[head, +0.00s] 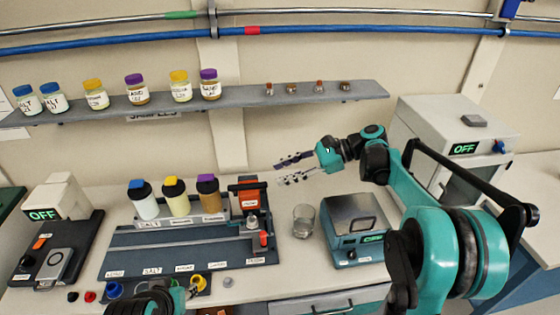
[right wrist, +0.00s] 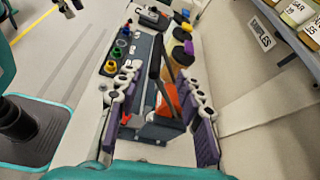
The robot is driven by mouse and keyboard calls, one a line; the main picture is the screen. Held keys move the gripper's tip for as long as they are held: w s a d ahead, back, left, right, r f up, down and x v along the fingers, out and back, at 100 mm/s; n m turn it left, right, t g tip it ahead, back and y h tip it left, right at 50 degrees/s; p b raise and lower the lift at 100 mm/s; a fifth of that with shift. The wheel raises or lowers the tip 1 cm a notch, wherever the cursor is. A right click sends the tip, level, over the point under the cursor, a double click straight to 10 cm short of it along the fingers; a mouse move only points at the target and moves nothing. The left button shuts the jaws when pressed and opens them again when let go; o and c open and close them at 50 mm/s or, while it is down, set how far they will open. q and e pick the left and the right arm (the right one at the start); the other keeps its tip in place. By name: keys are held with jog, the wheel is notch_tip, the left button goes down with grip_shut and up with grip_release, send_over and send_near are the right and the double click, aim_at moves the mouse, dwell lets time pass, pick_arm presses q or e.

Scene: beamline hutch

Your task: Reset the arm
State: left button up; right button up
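My right arm reaches in from the right in the head view. Its gripper (head: 295,168) hangs in the air in front of the wall, below the shelf and above the back of the bench. The right wrist view shows its two purple fingers (right wrist: 160,118) spread wide, with nothing held between them. The rack with the orange block lies beyond the fingers in that view. Part of my teal and black left arm (head: 165,300) shows at the bottom edge of the head view.
A grey rack (head: 180,245) bears several capped bottles. A glass beaker (head: 303,222) and a grey-lidded device (head: 355,228) stand right of it. A white oven-like box (head: 450,130) reads OFF. A shelf (head: 240,99) with jars runs along the wall above.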

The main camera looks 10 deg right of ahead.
jog(key=s+f+n+t+h+b, duration=0.1)
jog(key=s+f+n+h+b, duration=0.2)
jog(key=s, duration=0.4)
jog(key=s+f+n+t+h+b, duration=0.1)
jog(key=s+f+n+h, duration=0.3)
jog(key=s+f, duration=0.25)
jog(key=s+d+f+n+t+h+b, duration=0.2)
jog(key=s+d+f+n+t+h, duration=0.2)
jog(key=s+f+n, duration=0.5)
jog(key=s+d+h, duration=0.1)
jog(key=d+h, duration=0.1)
jog(key=d, duration=0.1)
jog(key=shift+s+d+n+h, duration=0.25)
jog(key=shift+n+h, duration=0.05)
dwell(0.5)
